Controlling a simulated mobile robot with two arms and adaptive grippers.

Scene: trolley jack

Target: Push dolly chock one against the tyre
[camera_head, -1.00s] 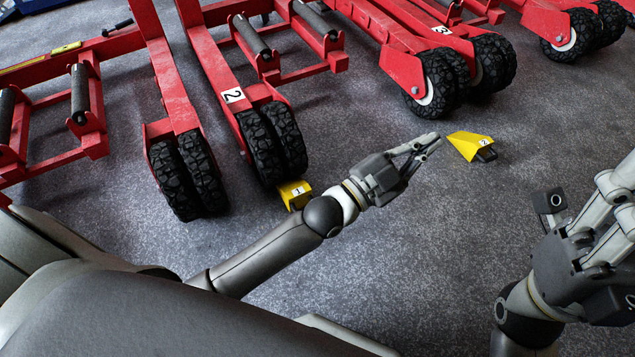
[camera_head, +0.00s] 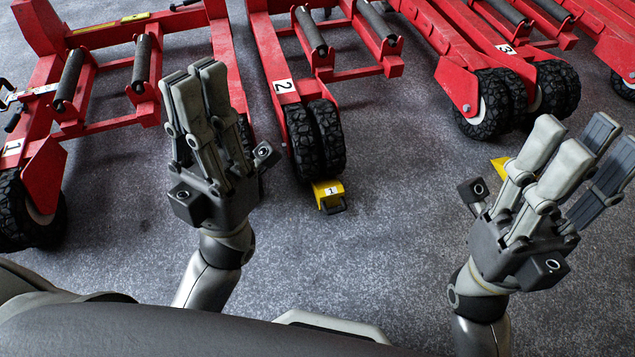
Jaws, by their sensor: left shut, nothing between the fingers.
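Dolly chock one (camera_head: 328,195), a small yellow wedge with a white label "1" and a dark handle, lies on the floor at the near side of a black knobbly tyre (camera_head: 327,138) under the red dolly marked 2. Its far edge meets the foot of the tyre in the picture; I cannot tell whether they touch firmly. My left gripper (camera_head: 194,72) is raised left of the chock, shut and empty, apart from it. My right gripper (camera_head: 578,132) is raised at the right, fingers spread and empty.
A second yellow chock (camera_head: 499,167) is mostly hidden behind my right gripper. Red dollies with rollers and black wheels stand across the far side, including wheels of the one marked 3 (camera_head: 487,103). The carpet (camera_head: 400,215) between chock one and my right gripper is clear.

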